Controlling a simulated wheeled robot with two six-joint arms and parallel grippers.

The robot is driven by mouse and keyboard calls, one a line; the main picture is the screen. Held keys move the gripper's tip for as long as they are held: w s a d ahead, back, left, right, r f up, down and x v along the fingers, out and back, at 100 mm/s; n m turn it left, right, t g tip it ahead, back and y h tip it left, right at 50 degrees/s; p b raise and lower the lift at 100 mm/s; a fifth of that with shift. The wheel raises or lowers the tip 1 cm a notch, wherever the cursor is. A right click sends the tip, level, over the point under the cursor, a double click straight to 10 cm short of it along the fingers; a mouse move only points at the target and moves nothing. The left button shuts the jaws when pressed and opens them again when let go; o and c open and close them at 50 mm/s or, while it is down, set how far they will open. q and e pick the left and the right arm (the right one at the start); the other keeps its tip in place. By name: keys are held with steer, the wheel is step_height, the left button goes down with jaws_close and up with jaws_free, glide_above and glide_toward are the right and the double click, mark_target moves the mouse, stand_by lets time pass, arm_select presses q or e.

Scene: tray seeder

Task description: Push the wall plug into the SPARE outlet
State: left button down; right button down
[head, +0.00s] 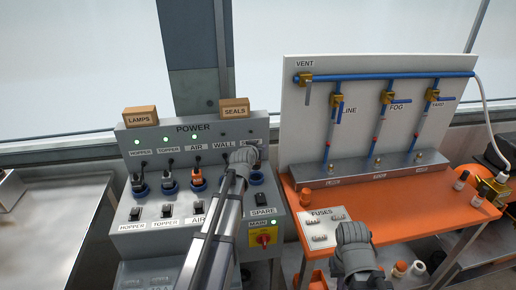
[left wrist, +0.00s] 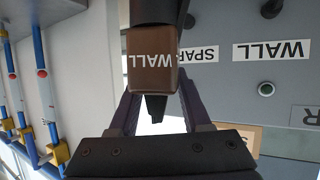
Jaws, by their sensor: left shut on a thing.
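A brown plug marked WALL (left wrist: 152,73) sits between the two fingers of my left gripper (left wrist: 157,108) in the left wrist view. In the head view my left gripper (head: 243,157) is at the power panel's right end, hiding the plug and the WALL outlet. The SPARE outlet (head: 257,178), a blue-ringed socket, shows just right of the gripper. The SPARE label (left wrist: 197,55) is partly behind the plug in the wrist view, beside the WALL label (left wrist: 272,50). Whether the plug touches the socket is hidden. My right gripper (head: 354,236) is over the orange bench, its fingertips hidden.
The grey power panel (head: 150,215) has plugs in the HOPPER, TOPPER and AIR outlets, with switches below. A red and yellow MAIN switch (head: 264,238) is at lower right. The orange bench (head: 385,218) holds a FUSES plate (head: 326,215) and a board (head: 300,120) with blue pipes.

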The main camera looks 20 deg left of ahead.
arm_select(q)
steer(key=shift+a+f+b, duration=0.2)
steer(key=shift+f+b, duration=2.15)
steer(key=shift+f, duration=0.4)
steer(key=shift+f+b, duration=0.6)
steer(key=shift+b, duration=0.05)
steer(key=shift+c, duration=1.4)
jaws_free()
steer(key=p+v, duration=0.3)
steer(key=v, duration=0.4)
steer(key=shift+s+r, duration=0.2)
steer(key=shift+s, duration=0.1)
